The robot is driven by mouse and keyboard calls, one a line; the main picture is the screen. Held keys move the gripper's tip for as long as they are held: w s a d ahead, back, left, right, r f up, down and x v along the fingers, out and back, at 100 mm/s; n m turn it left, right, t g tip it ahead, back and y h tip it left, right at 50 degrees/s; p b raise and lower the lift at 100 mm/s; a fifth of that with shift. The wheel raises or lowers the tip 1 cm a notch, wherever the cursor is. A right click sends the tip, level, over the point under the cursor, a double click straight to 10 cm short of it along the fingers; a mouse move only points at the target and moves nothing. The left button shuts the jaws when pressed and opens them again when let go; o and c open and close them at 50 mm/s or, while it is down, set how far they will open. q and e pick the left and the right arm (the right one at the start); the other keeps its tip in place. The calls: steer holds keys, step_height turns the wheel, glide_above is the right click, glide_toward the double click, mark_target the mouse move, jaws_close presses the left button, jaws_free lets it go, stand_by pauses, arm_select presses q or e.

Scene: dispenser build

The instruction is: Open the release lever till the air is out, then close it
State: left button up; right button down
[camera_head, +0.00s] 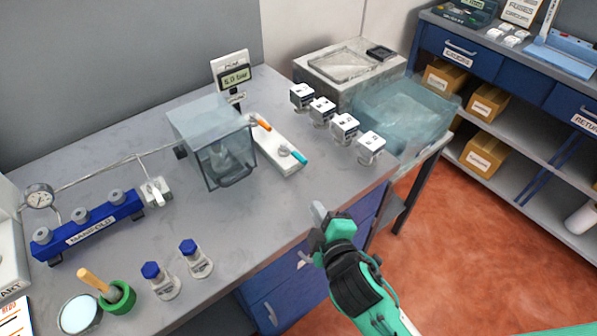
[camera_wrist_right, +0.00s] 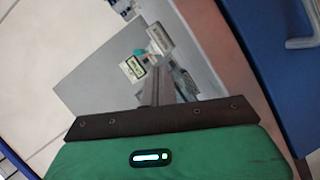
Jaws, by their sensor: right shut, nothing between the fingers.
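A white valve block with a small upright white lever (camera_head: 155,190) sits at the right end of the blue manifold (camera_head: 88,226). A white plate (camera_head: 285,158) on the bench carries an orange handle (camera_head: 261,123) and a teal handle (camera_head: 299,157). I cannot read which lever is the release lever. A display (camera_head: 233,76) behind them seems to read 5.0 bar; it also shows in the right wrist view (camera_wrist_right: 134,67). My right gripper (camera_head: 318,212) is shut and empty, above the bench's front edge, apart from the levers. My left gripper is not in view.
A clear box (camera_head: 212,135) stands left of the plate. Several white blocks (camera_head: 345,125) stand right of it. A round gauge (camera_head: 38,196), two blue-capped bottles (camera_head: 194,258) and a green mortar (camera_head: 118,297) are at the left. The bench front between them is clear.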

mark_target(294, 153)
steer(key=a+r+n+y, duration=0.1)
steer(key=a, duration=0.1)
steer(key=a+r+n+t+y, duration=0.1)
steer(key=a+r+n, duration=0.1)
steer(key=shift+s+r+n, duration=0.15)
steer(key=shift+r+n, duration=0.05)
steer(key=shift+n, duration=0.1)
steer(key=p+x, duration=0.1)
steer(key=x, duration=0.4)
steer(key=p+x, duration=0.1)
steer(key=x, duration=0.4)
steer(key=shift+a+r, duration=0.15)
steer(key=shift+r, duration=0.05)
steer(key=w+d, duration=0.1)
steer(key=w+d+f+p, duration=0.1)
steer(key=d, duration=0.1)
steer(key=shift+w+d, duration=0.15)
steer(key=shift+d, duration=0.05)
